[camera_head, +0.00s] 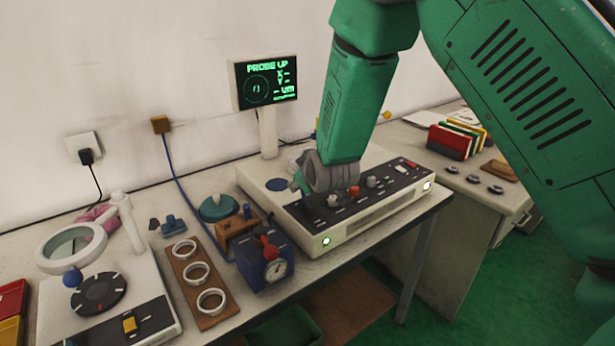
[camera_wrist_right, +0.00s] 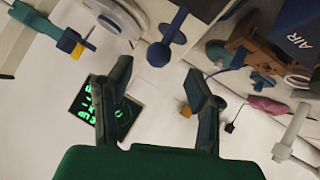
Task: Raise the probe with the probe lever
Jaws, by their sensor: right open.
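My right arm comes in from the upper right in the head view, and its gripper (camera_head: 301,184) is over the white roundness tester (camera_head: 330,235). In the right wrist view this gripper (camera_wrist_right: 159,76) is open, with nothing between its fingers. Beyond the fingertips is a blue lever-like part with a round knob (camera_wrist_right: 160,53), which may be the probe lever. A blue bar with a yellow end (camera_wrist_right: 70,42), perhaps the probe, is at the upper left. In the head view my arm hides both. The screen (camera_head: 265,82) reads PROBE UP. My left gripper is not in view.
A blue gauge box (camera_head: 264,262) with a red handle stands left of the tester. A wooden tray (camera_head: 188,268) holds three rings (camera_head: 197,272). A magnifier (camera_head: 70,247) stands farther left. The right-hand bench (camera_head: 500,204) carries several small dark rings and coloured folders (camera_head: 450,142).

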